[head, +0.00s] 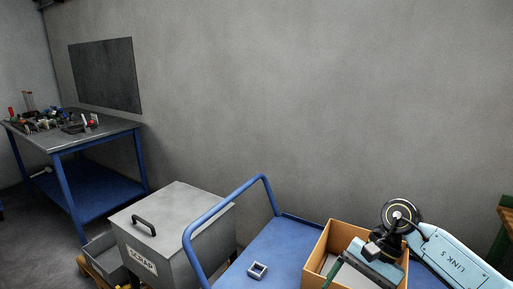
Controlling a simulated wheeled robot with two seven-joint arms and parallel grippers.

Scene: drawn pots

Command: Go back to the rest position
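My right arm comes in from the lower right, a light blue link marked "LINK 5" ending in a dark round wrist joint. My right gripper (368,262) is at the wrist's lower left, over the cardboard box (313,262) on the blue cart (272,244). Its fingertips do not show clearly, so I cannot tell whether it is open or holds anything. A dark green strip lies by it at the box's lower edge. My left arm and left gripper are out of view.
A small grey square part (257,270) lies on the cart, beside its blue handle (228,204). A grey bin labelled SCRAP (180,215) stands left of the cart. A blue-legged workbench (85,137) with several small items is at the far left. A wooden-edged table shows at the right edge.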

